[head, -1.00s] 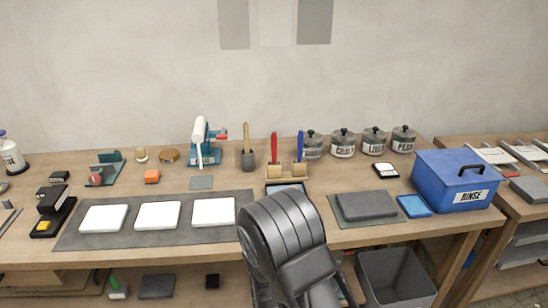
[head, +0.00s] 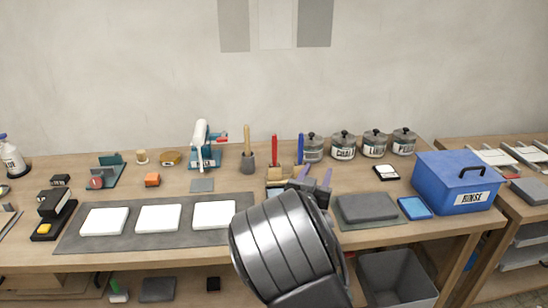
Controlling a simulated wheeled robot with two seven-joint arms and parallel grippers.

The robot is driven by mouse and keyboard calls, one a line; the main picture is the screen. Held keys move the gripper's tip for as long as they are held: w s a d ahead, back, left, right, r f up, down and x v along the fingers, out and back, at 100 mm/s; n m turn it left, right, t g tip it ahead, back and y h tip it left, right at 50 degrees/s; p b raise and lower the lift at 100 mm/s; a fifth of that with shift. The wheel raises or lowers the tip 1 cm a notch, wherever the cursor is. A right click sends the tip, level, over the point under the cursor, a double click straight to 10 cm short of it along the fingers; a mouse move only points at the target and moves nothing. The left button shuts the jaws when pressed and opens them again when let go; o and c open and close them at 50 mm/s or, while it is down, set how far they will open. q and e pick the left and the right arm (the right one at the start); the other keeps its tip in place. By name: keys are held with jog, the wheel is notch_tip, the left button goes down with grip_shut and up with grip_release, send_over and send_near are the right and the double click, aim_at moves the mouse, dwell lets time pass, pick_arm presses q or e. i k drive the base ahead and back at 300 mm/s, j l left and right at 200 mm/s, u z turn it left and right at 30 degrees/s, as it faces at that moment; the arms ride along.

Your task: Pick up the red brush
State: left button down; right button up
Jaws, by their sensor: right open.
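The red brush (head: 274,149) stands upright in the left side of a small wooden holder (head: 275,180) near the middle of the table. A blue-handled brush (head: 301,147) stands in the same holder to its right. My right gripper (head: 316,176) is open, its fingers pointing away from me in front of the holder, nearer the blue brush than the red one. Nothing shows between its fingers. My right arm hides the table front and part of the holder. My left gripper is not in view.
A grey pot with a wooden-handled tool (head: 248,160) stands left of the holder. Several labelled jars (head: 343,146) stand behind to the right. A grey slab (head: 366,207) and the blue rinse box (head: 455,183) are at right. White tiles (head: 158,218) lie on a mat at left.

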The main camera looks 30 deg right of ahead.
aim_at(274, 139)
jog(key=i, duration=0.95)
